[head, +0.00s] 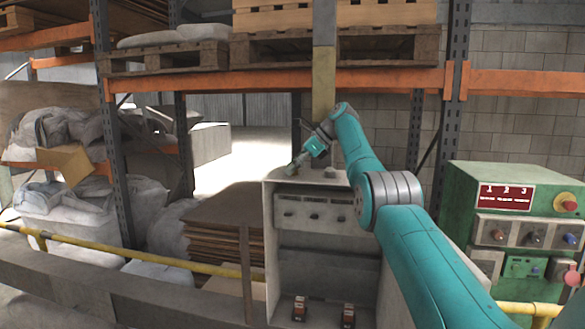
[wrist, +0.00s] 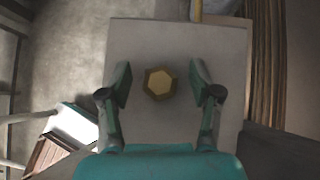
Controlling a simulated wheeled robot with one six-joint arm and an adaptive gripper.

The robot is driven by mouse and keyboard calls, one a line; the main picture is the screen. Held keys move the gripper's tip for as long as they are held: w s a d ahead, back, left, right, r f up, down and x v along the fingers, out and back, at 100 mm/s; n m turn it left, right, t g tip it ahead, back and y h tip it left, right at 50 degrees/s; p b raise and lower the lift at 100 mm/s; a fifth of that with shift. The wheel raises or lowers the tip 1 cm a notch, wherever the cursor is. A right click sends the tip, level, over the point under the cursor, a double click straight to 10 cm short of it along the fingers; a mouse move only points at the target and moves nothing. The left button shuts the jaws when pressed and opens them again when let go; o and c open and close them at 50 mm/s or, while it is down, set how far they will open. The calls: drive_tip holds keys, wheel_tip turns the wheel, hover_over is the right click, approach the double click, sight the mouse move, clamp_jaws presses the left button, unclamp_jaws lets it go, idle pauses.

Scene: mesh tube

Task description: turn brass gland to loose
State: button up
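The brass gland (wrist: 159,83) is a hexagonal, dull yellow fitting on the flat pale top of a cabinet, seen from above in the wrist view. My gripper (wrist: 160,80) is open, with one finger to the left of the gland and one to the right. Clear gaps show between the gland and both fingers. How high the fingertips are above the top I cannot tell. In the head view my gripper (head: 297,165) is over the top of the grey cabinet (head: 325,255), near its left side. The gland cannot be made out clearly there.
A green control box (head: 510,175) with a red panel and knobs stands to the right. Orange rack beams (head: 280,81) with pallets are behind and above my arm. Stacked brown sheets (head: 222,225) are left of the cabinet. A yellow rail (head: 130,254) runs low across the left.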

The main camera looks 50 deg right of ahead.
drive_tip(key=shift+m+t+h, duration=0.3)
drive_tip(key=shift+m+h, duration=0.2)
drive_tip(key=shift+m, duration=0.2)
drive_tip(key=shift+m+t+h, duration=0.3)
drive_tip(key=shift+m+h, duration=0.8)
drive_tip(key=shift+m, duration=0.3)
drive_tip(key=m+h, duration=0.3)
drive_tip(key=m, duration=0.1)
drive_tip(key=shift+a+m+h, duration=0.1)
drive_tip(key=shift+m+h, duration=0.2)
drive_tip(key=shift+m, duration=0.1)
drive_tip(key=v, duration=1)
drive_tip(key=shift+a+r, duration=0.15)
drive_tip(key=shift+r, duration=0.2)
drive_tip(key=shift+s, duration=0.1)
